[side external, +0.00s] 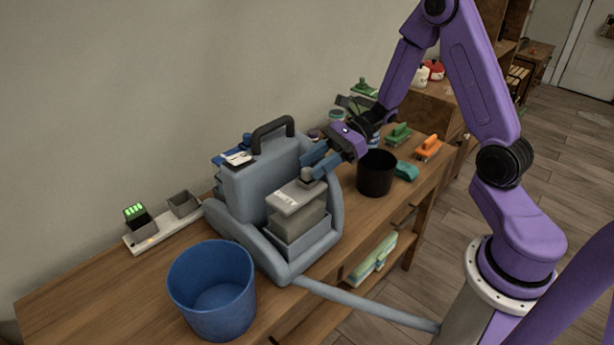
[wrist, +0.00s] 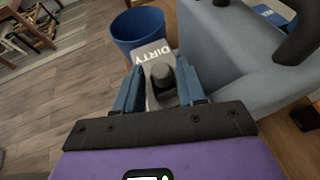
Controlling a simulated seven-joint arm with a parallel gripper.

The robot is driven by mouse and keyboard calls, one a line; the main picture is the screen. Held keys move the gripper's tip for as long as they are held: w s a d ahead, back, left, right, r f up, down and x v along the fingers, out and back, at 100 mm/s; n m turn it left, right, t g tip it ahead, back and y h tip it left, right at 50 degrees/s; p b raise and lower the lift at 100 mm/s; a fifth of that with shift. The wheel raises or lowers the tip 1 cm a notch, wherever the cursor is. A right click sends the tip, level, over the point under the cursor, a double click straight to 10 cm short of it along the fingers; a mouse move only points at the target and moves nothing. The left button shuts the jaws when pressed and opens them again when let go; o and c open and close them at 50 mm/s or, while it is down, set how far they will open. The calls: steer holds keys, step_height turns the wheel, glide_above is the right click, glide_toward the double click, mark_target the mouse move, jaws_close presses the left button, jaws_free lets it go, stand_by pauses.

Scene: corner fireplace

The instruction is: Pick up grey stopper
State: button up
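The grey stopper (side external: 306,174) is a small dark grey knob on the pale lid (side external: 293,198) of a grey tank in the blue-grey machine (side external: 262,185). In the wrist view the stopper (wrist: 162,75) stands in front of lid lettering that reads "DIRTY". My gripper (side external: 314,163) is just above and beside the stopper, reaching in from the right. In the wrist view the blue fingers of my gripper (wrist: 160,88) are apart, one on each side of the stopper, with pale lid showing between. The stopper's lower part is partly hidden.
The machine's tall body and black handle (side external: 273,130) rise close beside my gripper. A blue bucket (side external: 212,290) stands at the front left. A black pot (side external: 375,173), a teal brush (side external: 405,171) and an orange brush (side external: 428,147) lie to the right. A charger strip (side external: 165,235) is at left.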

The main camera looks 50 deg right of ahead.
steer(key=shift+w+a+f, duration=0.1)
steer(key=shift+a+f, duration=0.05)
steer(key=shift+a, duration=0.15)
jaws_close()
